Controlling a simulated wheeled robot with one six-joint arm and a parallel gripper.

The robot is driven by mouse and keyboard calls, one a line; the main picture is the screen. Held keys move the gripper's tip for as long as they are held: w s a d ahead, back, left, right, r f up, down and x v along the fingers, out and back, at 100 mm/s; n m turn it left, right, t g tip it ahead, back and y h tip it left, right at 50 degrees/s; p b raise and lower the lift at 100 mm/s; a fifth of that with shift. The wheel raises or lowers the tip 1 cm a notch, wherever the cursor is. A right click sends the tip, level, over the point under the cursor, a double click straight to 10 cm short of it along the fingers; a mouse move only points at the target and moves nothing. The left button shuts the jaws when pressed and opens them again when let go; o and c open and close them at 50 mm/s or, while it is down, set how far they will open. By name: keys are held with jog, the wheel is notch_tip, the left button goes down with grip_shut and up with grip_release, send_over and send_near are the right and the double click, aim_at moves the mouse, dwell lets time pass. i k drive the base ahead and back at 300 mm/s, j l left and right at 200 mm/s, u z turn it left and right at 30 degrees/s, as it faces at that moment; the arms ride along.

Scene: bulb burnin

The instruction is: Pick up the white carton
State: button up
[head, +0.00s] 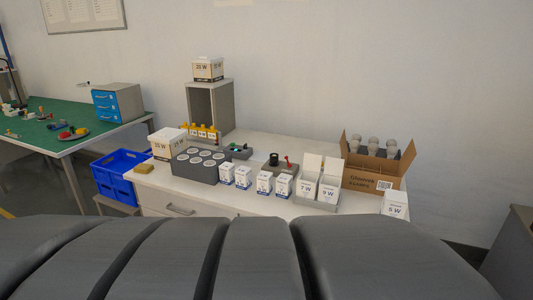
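Several white cartons show in the head view, and I cannot tell which one the task means. A row of small white cartons (243,177) with blue marks stands upright along the table's front. Two white cartons (307,190) marked "7 W" and seemingly "9 W" stand in a grey holder right of them. Larger white-and-tan boxes stand on the left (165,144) and atop a grey open cabinet (208,69). My gripper is not in view.
A grey block with round wells (195,167), a grey device with a black knob and red lever (279,164), and a brown box of bulbs (371,172) crowd the white table (190,194). A blue crate (120,170) stands left. A green-topped table (65,115) is further left.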

aim_at(227, 170)
jog(key=i+j+u, duration=0.15)
jog(key=i+u, duration=0.2)
jog(key=i, duration=0.55)
jog(key=i+l+u, duration=0.15)
jog(key=i+u, duration=0.2)
jog(key=i, duration=0.55)
